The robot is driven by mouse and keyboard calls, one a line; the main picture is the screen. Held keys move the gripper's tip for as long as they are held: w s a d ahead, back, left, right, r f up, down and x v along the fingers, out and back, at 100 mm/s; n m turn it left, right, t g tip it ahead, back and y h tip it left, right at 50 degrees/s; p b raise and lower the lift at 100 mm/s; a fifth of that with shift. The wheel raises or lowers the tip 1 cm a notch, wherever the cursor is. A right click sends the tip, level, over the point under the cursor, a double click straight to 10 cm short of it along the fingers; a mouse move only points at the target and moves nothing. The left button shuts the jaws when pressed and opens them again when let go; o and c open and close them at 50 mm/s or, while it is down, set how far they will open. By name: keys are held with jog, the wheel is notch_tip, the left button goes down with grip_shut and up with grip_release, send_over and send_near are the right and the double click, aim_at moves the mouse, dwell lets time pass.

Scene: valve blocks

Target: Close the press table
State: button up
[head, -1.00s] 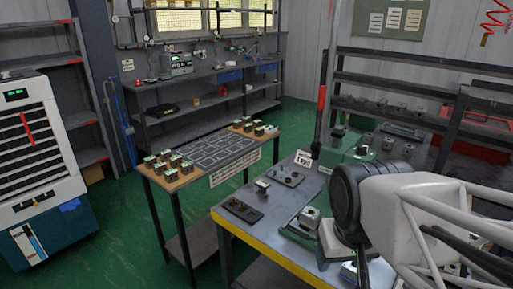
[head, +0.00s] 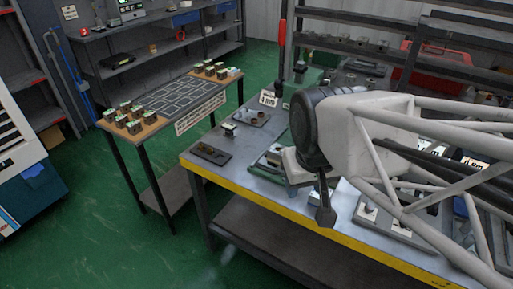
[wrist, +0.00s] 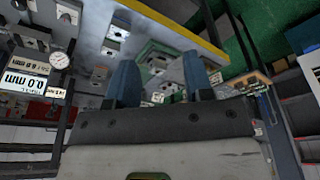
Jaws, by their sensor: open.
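A green press-like machine (head: 308,77) stands on the metal workbench (head: 232,167), behind and largely hidden by my arm. A low green plate (head: 268,163) shows on the bench just left of my wrist, also partly hidden. I cannot tell which part is the press table or how far it is open. My gripper (head: 323,212) points down over the bench near its yellow front edge. In the wrist view my gripper (wrist: 162,78) has its two blue-grey fingers apart with nothing held between them. A green-edged fixture (wrist: 155,58) lies beyond the fingers.
A dark tray (head: 210,154) and another tray (head: 250,117) lie on the bench's left part. A small table (head: 165,95) with several blocks stands to the left. Metal parts (head: 368,212) sit to the right of my gripper. A readout (wrist: 25,84) shows 0.0 mm. Green floor is clear at front left.

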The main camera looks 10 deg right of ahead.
jog(key=shift+w+d+f+n, duration=0.1)
jog(key=shift+w+f+n, duration=0.15)
jog(key=shift+n, duration=0.05)
jog(key=c, duration=0.5)
jog(key=w+f+n+h, duration=0.1)
jog(key=w+f+n, duration=0.1)
jog(key=w+d+f+n+h, duration=0.1)
jog(key=w+n, duration=0.1)
jog(key=w+f+n+h, duration=0.1)
jog(key=w+f+n, duration=0.1)
jog(key=shift+w+d+f+n+g+h, duration=0.2)
jog(key=shift+f+n+g+h, duration=0.1)
jog(key=shift+f+g+h, duration=0.1)
grip_shut()
jog(key=w+a+f+n+t+h, duration=0.1)
jog(key=w+a+f+n, duration=0.4)
jog(key=n, duration=0.5)
jog(key=w+a+f+n+t+h, duration=0.2)
jog(key=w+a+f+n+t, duration=0.2)
jog(key=w+f+n, duration=0.6)
jog(key=shift+a+f, duration=0.25)
jog(key=shift+a, duration=0.2)
